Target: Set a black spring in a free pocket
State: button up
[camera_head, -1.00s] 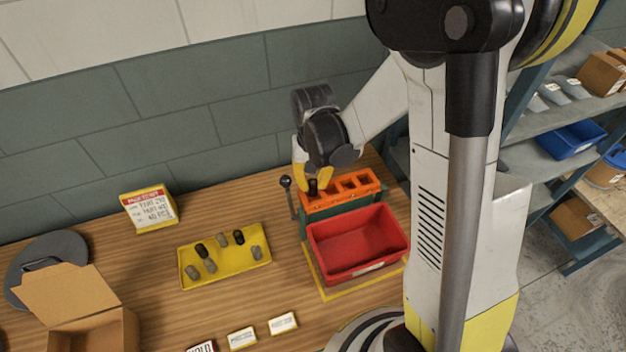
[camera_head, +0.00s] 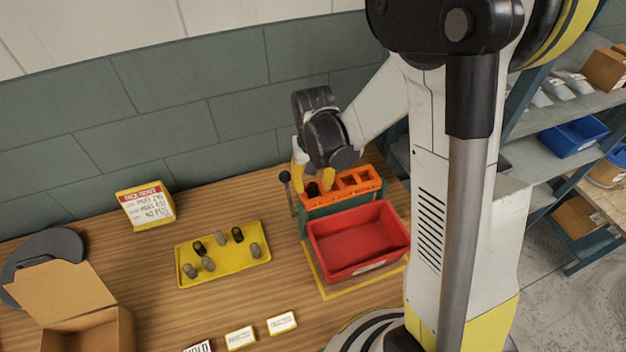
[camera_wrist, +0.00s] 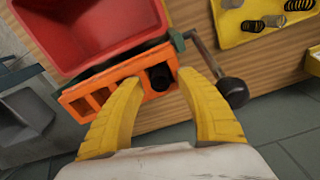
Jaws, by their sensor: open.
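A black spring (camera_head: 312,189) sits in the leftmost pocket of the orange pocket block (camera_head: 345,199); in the wrist view it shows as a dark round end (camera_wrist: 160,77) in the end pocket beside the crank. The other pockets that show look empty. My gripper (camera_head: 315,181) is over that pocket, its yellow fingers spread to either side of the spring and apart from it. The wrist view also shows the open gripper (camera_wrist: 161,84). The yellow tray (camera_head: 228,268) holds black springs (camera_head: 238,234) and grey springs (camera_head: 255,250). How deep the pocketed spring sits is hard to tell.
A red bin (camera_head: 360,243) stands right in front of the block. A crank with a black knob (camera_head: 285,177) rises at the block's left end. A sign (camera_head: 147,205), small cards (camera_head: 282,322) and an open cardboard box (camera_head: 85,325) are on the bench. Wood between tray and block is clear.

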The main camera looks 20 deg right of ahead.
notch_tip(320, 180, up, 15)
jog(key=p, duration=0.2)
jog(key=shift+s+r, duration=0.15)
jog(key=shift+s, duration=0.05)
jog(key=shift+s, duration=0.1)
jog(key=s+p, duration=0.4)
jog(key=s, duration=1.1)
jog(key=shift+s, duration=0.4)
